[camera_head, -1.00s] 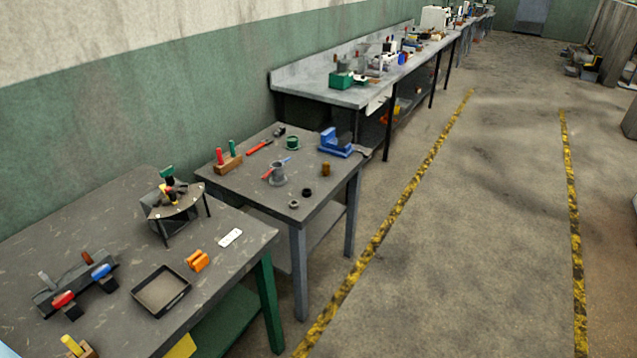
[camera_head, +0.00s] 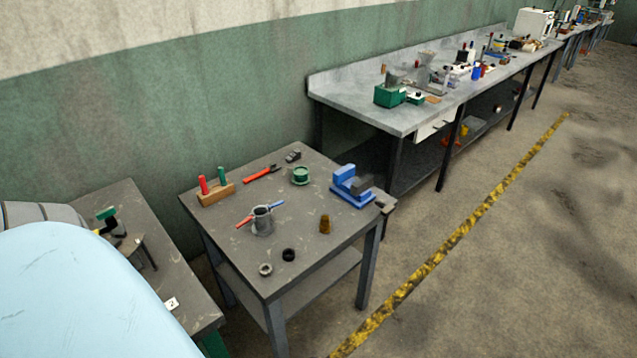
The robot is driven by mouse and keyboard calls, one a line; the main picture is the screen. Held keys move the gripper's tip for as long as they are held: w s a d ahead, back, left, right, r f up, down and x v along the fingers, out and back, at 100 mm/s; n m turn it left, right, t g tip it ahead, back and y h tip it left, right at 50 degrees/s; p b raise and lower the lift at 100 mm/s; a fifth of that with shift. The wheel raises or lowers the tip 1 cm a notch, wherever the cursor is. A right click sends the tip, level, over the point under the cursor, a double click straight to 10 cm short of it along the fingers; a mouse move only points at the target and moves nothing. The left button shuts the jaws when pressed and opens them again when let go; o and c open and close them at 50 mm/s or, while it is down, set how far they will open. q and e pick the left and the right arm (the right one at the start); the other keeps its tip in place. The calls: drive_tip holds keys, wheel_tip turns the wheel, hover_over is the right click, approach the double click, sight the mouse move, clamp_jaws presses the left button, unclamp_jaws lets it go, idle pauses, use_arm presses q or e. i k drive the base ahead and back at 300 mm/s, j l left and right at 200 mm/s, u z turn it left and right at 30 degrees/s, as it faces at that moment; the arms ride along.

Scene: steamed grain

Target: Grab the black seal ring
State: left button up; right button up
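A small black ring (camera_head: 289,255), which looks like the seal ring, lies flat on the near part of the middle grey table (camera_head: 322,255). A grey metal ring or nut (camera_head: 265,269) lies just left of it, apart from it. Neither of my grippers is in view. A large pale blue rounded shape fills the lower left and hides part of the left table; it seems to be part of my own arm.
On the middle table stand a grey mug-like pot (camera_head: 262,221), a brown cylinder (camera_head: 325,224), a blue vise (camera_head: 352,187), a green spool (camera_head: 300,175) and a wooden block with red and green handles (camera_head: 216,194). Open floor lies right of the table.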

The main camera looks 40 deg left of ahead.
sight(287, 252)
drive_tip(key=i, duration=1.65)
drive_tip(key=i+u, duration=0.2)
drive_tip(key=u, duration=0.2)
drive_tip(key=i+l+u, duration=0.1)
drive_tip(key=u, duration=0.35)
drive_tip(key=i+l+u, duration=0.15)
drive_tip(key=u, duration=0.25)
drive_tip(key=i+u, duration=0.15)
drive_tip(key=u, duration=1.65)
drive_tip(key=i+u, duration=0.2)
drive_tip(key=u, duration=0.3)
drive_tip(key=i+u, duration=0.25)
drive_tip(key=u, duration=0.2)
